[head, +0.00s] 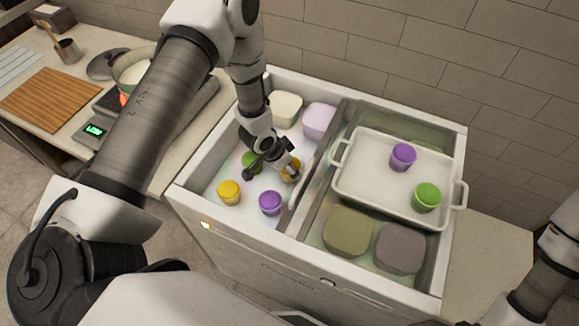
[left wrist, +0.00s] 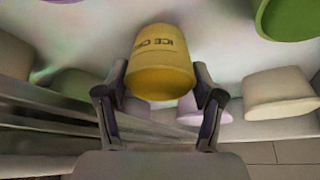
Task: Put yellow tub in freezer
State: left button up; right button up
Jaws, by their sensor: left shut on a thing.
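My left gripper (head: 271,170) reaches down into the left compartment of the white freezer chest (head: 191,196). It is shut on a yellow tub (head: 291,172), mostly hidden behind the fingers in the head view. In the left wrist view the fingers (left wrist: 160,98) sit on both sides of this yellow tub (left wrist: 161,65), which bears dark "ICE C…" lettering. I cannot tell whether the tub touches the compartment floor. A second yellow tub (head: 229,190) stands at the near left of the same compartment. My right gripper is not in view.
A purple tub (head: 270,204), a green tub (head: 251,161) and cream (head: 285,107) and lilac (head: 319,119) containers share the left compartment. Past the divider (head: 322,170), a white tray (head: 376,184) holds purple and green tubs. Olive (head: 348,231) and grey (head: 400,247) containers lie nearer.

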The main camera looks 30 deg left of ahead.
pick_arm(q)
jog(key=shift+w+f, duration=0.1)
jog(key=shift+f, duration=0.95)
jog(key=o, duration=1.3)
jog(key=shift+a+r, duration=0.1)
jog(key=shift+r, duration=0.4)
jog(key=v, duration=1.1)
jog(key=shift+s+r+b, duration=0.15)
jog(key=shift+s+b, duration=0.1)
jog(key=shift+b, duration=0.1)
